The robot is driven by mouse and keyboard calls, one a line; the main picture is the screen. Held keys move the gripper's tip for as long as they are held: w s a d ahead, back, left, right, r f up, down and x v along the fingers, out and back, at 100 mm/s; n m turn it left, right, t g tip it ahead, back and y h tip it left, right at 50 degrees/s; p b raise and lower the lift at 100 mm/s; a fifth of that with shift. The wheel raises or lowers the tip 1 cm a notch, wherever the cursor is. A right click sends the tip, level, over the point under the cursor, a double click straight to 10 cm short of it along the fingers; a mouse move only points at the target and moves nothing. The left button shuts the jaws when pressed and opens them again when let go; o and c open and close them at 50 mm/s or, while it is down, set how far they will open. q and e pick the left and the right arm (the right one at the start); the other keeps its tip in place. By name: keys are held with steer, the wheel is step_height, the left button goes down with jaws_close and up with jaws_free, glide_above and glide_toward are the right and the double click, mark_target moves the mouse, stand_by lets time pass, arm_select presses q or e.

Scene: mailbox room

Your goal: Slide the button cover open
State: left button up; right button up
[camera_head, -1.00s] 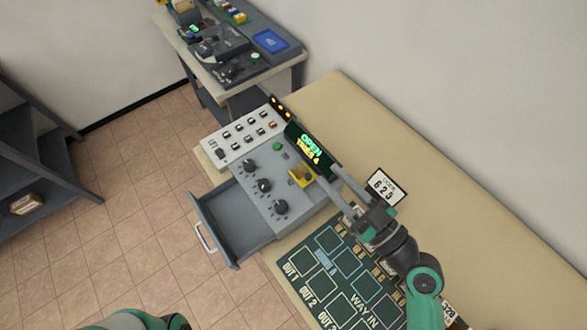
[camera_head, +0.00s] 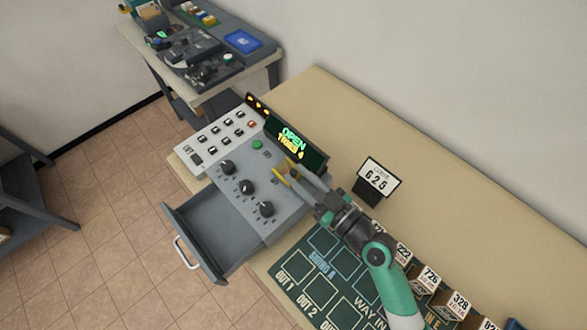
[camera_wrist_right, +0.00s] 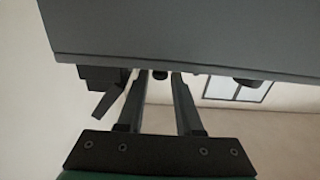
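The yellow button cover (camera_head: 281,174) sits on the sloped grey console (camera_head: 240,205), just below its display. Part of it is hidden behind my right gripper's fingers. My right gripper (camera_head: 292,172) reaches in from the lower right, its fingertips at the cover; I cannot tell whether they touch it. In the right wrist view the two fingers (camera_wrist_right: 159,80) stand apart with a gap between them, their tips against or close to a large grey surface (camera_wrist_right: 190,35). My left gripper is out of view.
The display (camera_head: 295,143) reads "OPEN" and "TRIES 4". Dark knobs (camera_head: 246,187) and a green button (camera_head: 257,144) are on the console. A drawer (camera_head: 207,240) stands open in front. A "625" card (camera_head: 377,181) stands behind my right arm; small numbered boxes (camera_head: 427,277) lie farther right.

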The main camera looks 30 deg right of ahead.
steer(key=shift+x, duration=1.15)
jaws_close()
steer(key=shift+s, duration=0.1)
stand_by(0.4)
